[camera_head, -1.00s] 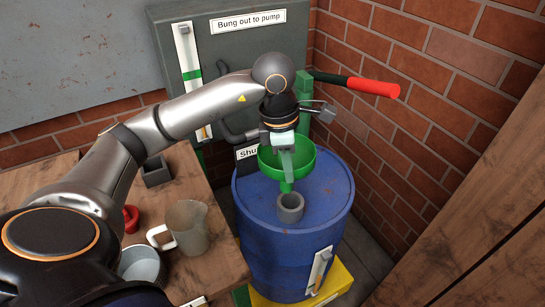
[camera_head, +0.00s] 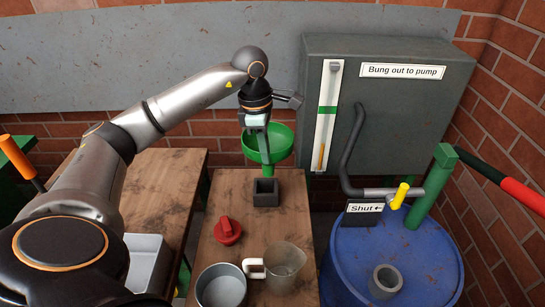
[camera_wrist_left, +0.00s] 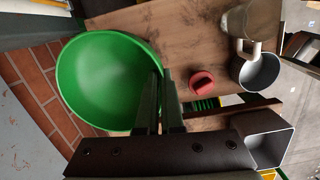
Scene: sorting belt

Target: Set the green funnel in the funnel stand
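The green funnel (camera_head: 277,142) is in the grasp of my left gripper (camera_head: 264,160), whose fingers close on its rim. The wrist view shows the wide bowl (camera_wrist_left: 105,80) beside the fingers (camera_wrist_left: 160,88), mouth towards the camera and empty. The funnel hangs in the air near the back of the narrow wooden table. A small dark square holder (camera_head: 266,199), which looks like the funnel stand, is on that table just below the funnel in the head view. The gripper partly hides the spout, and the remaining gap is hard to judge. My right gripper is not in view.
The wooden table (camera_head: 245,250) also holds a red cap (camera_head: 227,231), a clear jug (camera_head: 285,264) and a grey pot (camera_head: 221,288). A blue drum (camera_head: 350,250) with a grey collar (camera_head: 385,281) stands at right. A grey cabinet (camera_head: 400,120) stands behind.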

